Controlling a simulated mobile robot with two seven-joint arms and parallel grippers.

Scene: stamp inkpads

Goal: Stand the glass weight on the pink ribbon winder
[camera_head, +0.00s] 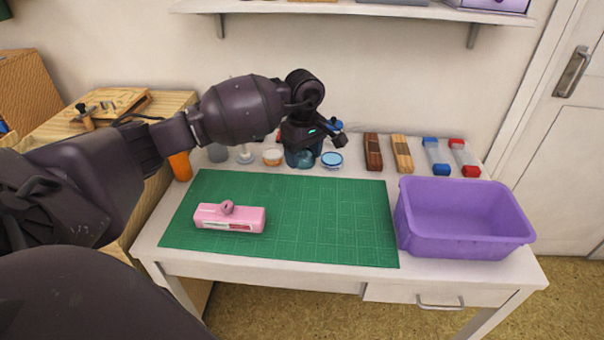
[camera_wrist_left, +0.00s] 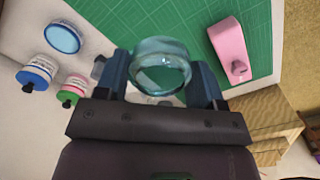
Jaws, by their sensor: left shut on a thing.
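The glass weight (camera_head: 305,159), a round teal see-through piece, is at the back edge of the green mat in the head view. It also shows in the left wrist view (camera_wrist_left: 160,68), between the two blue fingers of my left gripper (camera_wrist_left: 161,84). My left gripper (camera_head: 304,150) is shut on it. I cannot tell whether the weight is clear of the table. The pink ribbon winder (camera_head: 240,219) lies on the left front of the mat, apart from the gripper, with a round knob on top. It also shows in the left wrist view (camera_wrist_left: 229,45). My right gripper is not in view.
A purple bin (camera_head: 466,243) stands at the table's right. The green mat (camera_head: 320,225) is bare right of the winder.

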